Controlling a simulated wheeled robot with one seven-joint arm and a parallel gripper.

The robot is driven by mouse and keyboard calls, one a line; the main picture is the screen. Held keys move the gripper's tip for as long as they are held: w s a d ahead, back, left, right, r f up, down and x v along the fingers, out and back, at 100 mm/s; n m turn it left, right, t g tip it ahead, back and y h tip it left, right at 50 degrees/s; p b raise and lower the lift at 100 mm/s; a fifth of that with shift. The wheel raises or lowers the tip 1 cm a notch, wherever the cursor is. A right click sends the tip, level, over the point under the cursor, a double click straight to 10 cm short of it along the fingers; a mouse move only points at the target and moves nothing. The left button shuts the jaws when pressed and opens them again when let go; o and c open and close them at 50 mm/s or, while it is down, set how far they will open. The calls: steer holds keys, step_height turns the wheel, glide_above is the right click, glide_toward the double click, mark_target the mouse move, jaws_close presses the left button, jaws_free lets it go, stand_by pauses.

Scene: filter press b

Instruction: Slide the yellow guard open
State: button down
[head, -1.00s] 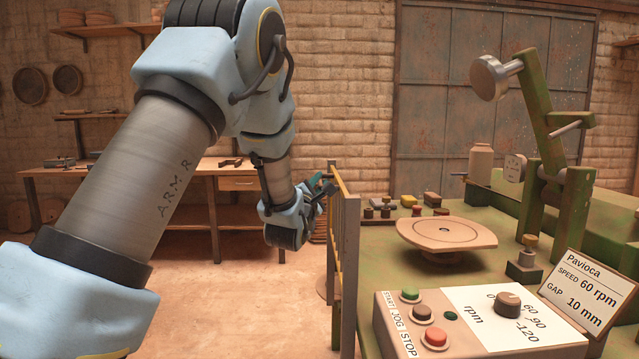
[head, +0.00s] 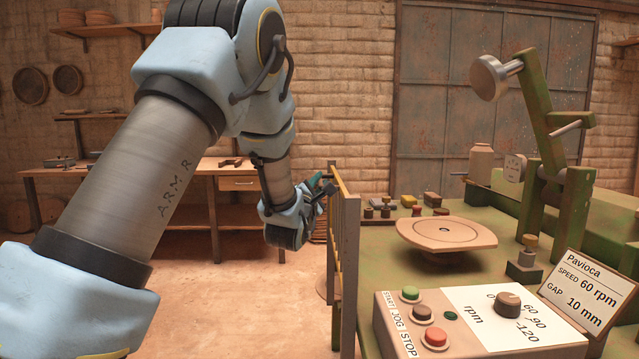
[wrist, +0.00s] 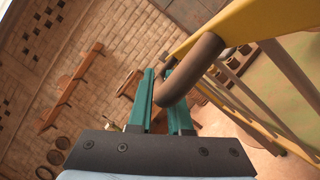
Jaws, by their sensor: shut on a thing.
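The yellow guard (head: 341,190) is seen nearly edge-on along the left side of the green machine in the head view. In the wrist view the guard (wrist: 262,18) shows as a yellow frame with bars at the upper right. A brown rounded handle (wrist: 190,70) sticks out from it. My gripper (wrist: 165,90), with teal fingers, is shut on this handle, which passes between the fingers. In the head view my gripper (head: 322,184) is at the guard's upper part, and the grip itself is too small to see clearly.
The machine's table carries a round wooden plate (head: 445,232) and small parts (head: 410,202). A control panel (head: 440,320) with buttons and a knob stands in front. A wooden workbench (head: 150,172) is behind my arm. Open floor (head: 240,310) lies left of the guard.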

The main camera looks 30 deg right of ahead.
step_height(320, 180, down, 24)
steer(key=b, duration=2.1)
steer(key=shift+r, duration=0.25)
steer(key=c, duration=0.8)
jaws_free()
steer(key=shift+r, duration=0.1)
steer(key=shift+c, duration=0.2)
steer(key=v, duration=1)
steer(key=shift+s+a, duration=0.25)
steer(key=shift+s, duration=0.05)
steer(key=shift+w+a, duration=0.1)
